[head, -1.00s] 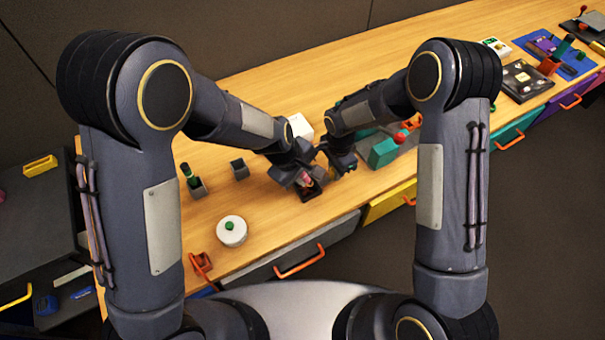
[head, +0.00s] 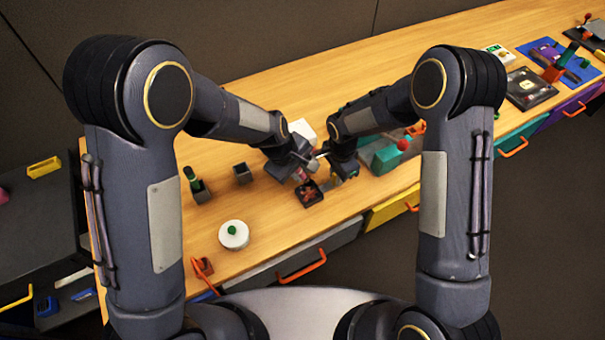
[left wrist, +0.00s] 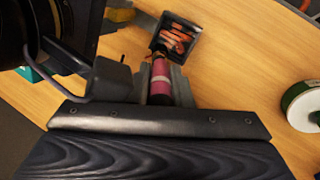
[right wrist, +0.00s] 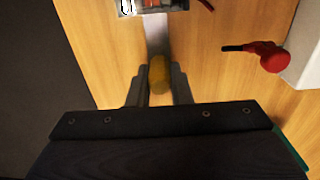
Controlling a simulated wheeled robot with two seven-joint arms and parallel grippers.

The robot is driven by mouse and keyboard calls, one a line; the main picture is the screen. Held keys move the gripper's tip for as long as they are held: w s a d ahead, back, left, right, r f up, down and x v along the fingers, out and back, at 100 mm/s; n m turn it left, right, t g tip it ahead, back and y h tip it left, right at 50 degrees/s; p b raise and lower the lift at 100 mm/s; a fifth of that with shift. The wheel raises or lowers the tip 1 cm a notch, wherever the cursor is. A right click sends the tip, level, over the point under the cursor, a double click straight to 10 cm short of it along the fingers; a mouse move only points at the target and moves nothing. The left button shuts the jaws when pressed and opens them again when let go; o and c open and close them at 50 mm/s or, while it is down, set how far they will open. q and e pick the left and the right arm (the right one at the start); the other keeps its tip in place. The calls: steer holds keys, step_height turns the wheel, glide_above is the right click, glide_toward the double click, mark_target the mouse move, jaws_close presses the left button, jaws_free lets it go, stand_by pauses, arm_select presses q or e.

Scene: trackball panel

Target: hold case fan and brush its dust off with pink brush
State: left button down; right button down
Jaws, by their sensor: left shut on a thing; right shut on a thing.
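The case fan (head: 309,194) is a dark square with reddish-orange streaks on its face. It also shows in the left wrist view (left wrist: 178,42) and, cut off, at the top of the right wrist view (right wrist: 152,5). My right gripper (head: 340,174) is shut on a yellow grip (right wrist: 159,74); a flat grey strip runs from it to the fan and appears joined to it. My left gripper (head: 292,167) is shut on the pink brush (left wrist: 160,82). The brush's end is close to the fan's edge; I cannot tell if they touch.
A white round container (head: 233,235) and dark cups (head: 201,191) stand at the left. A white box (head: 302,130) stands behind the grippers. A teal box (head: 388,156) is at the right. Bare tabletop lies left of the fan.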

arm_select(q)
steer(key=shift+d+r, duration=0.2)
steer(key=shift+d, duration=0.1)
steer(key=shift+s+a+f, duration=0.1)
steer(key=shift+s+a, duration=0.05)
steer(key=shift+s, duration=0.6)
steer(key=shift+a, duration=0.15)
steer(key=shift+s+a+f, duration=0.15)
steer(key=shift+s+a, duration=0.05)
steer(key=shift+a, duration=0.6)
steer(key=shift+s, duration=0.1)
steer(key=shift+s+d+f, duration=0.15)
steer(key=shift+s+d, duration=0.2)
steer(key=shift+s, duration=0.1)
